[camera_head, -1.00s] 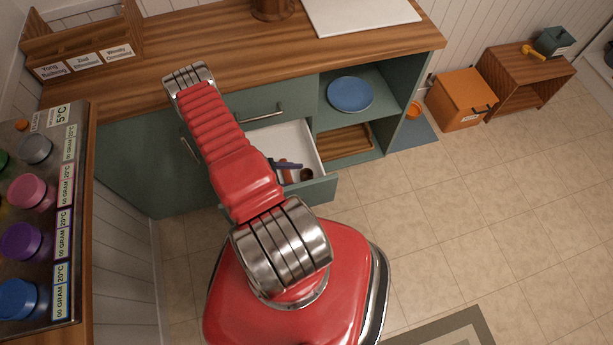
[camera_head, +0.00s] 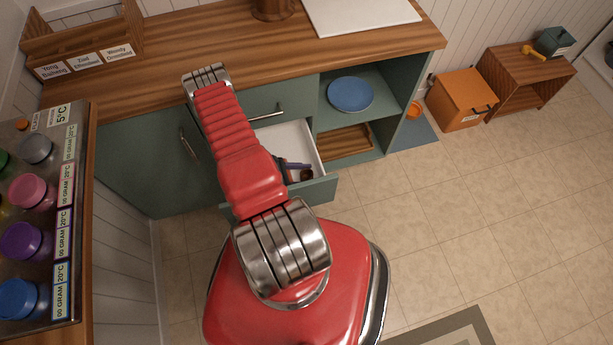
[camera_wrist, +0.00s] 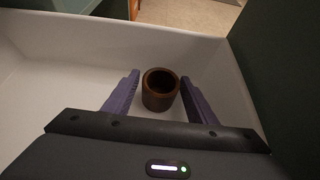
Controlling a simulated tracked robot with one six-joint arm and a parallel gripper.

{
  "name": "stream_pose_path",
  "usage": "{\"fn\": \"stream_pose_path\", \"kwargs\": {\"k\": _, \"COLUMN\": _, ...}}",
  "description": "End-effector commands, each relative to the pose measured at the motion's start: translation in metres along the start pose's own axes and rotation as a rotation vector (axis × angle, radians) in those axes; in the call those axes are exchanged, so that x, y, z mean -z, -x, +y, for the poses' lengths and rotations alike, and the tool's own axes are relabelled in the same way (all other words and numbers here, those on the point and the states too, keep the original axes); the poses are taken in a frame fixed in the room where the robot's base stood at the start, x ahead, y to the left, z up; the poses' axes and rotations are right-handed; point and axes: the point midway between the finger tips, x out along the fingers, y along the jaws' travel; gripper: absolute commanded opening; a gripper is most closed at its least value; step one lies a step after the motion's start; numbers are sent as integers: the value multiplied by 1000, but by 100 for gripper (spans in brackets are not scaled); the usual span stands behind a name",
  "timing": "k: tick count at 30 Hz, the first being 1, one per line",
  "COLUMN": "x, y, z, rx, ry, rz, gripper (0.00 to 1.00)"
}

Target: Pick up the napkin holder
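The napkin holder appears to be the small, dark brown, hollow ring in the open white drawer. In the wrist view the napkin holder (camera_wrist: 160,98) stands upright on the drawer floor, its round opening facing up. My gripper (camera_wrist: 160,77) is open, with one purple finger on each side of the ring. Gaps show between the ring and both fingers. In the head view the napkin holder (camera_head: 306,174) sits near the drawer's front right corner, and my gripper (camera_head: 297,166) reaches down beside it. My arm hides part of the drawer.
The drawer (camera_head: 300,135) has raised white walls close around the gripper. The green cabinet (camera_head: 150,170) has a wooden counter (camera_head: 200,45) above it. A blue plate (camera_head: 350,94) lies on the open shelf at right. The tiled floor (camera_head: 480,220) is clear at right.

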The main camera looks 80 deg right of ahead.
Motion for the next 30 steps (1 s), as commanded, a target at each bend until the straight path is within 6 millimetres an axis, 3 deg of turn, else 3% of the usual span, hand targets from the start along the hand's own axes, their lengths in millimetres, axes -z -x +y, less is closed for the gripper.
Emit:
{"fn": "stream_pose_path", "kwargs": {"k": 16, "x": 0, "y": 0, "z": 0, "rx": 0, "ry": 0, "rz": 0, "gripper": 13}}
{"fn": "stream_pose_path", "kwargs": {"k": 30, "x": -8, "y": 5, "z": 0, "rx": -1, "ry": 0, "rz": 0, "gripper": 13}}
